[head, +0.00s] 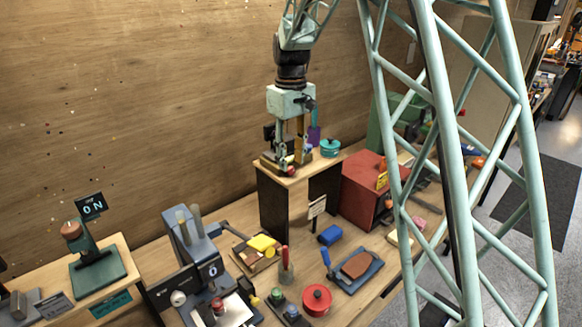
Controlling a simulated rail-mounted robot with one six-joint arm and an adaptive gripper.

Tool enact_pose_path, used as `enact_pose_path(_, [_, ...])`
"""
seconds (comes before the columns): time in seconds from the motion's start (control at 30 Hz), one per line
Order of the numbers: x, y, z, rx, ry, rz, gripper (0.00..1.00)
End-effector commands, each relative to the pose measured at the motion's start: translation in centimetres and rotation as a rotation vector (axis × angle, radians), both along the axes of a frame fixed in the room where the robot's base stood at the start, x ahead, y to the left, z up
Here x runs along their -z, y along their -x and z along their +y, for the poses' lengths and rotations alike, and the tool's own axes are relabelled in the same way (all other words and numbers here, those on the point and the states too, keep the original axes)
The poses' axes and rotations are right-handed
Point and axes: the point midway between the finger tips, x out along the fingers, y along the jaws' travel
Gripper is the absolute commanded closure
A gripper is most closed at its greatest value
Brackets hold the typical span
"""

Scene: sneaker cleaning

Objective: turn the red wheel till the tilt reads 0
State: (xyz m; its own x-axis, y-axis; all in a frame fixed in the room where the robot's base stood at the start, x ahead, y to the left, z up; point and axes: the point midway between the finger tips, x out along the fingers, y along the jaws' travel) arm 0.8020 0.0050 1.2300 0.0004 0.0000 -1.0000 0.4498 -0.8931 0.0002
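My gripper (290,138) hangs down over the top of a tall dark-sided stand (325,186) in the middle of the head view. Its fingertips are small and mixed in with the things on the stand, so I cannot tell whether they are open or touch anything. A small red round part (291,171) shows at the front of the stand top, just below the gripper. A larger red round thing with a knob (317,299) lies on the bench. A display (212,270) on the grey machine (192,240) reads 0. I cannot tell which red part is the wheel.
A teal lidded pot (330,147) stands right of the gripper. A red box (368,190) is beside the stand. A sign (91,206) at left reads ON.

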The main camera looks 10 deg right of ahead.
Motion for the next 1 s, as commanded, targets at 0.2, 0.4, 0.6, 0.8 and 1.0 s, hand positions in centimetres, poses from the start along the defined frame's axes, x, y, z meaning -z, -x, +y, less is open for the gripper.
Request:
enact_pose_path(0.2, [2.2, 0.0, 0.0, 0.000, 0.000, 0.001, 0.69])
enact_pose_path(0.4, [2.9, 0.0, 0.0, 0.000, 0.000, 0.000, 0.69])
enact_pose_path(0.6, [3.0, 0.0, 0.0, 0.000, 0.000, 0.000, 0.69])
enact_pose_path(0.8, [3.0, 0.0, 0.0, 0.000, 0.000, 0.000, 0.76])
enact_pose_path(1.0, [3.0, 0.0, 0.0, 0.000, 0.000, 0.000, 0.93])
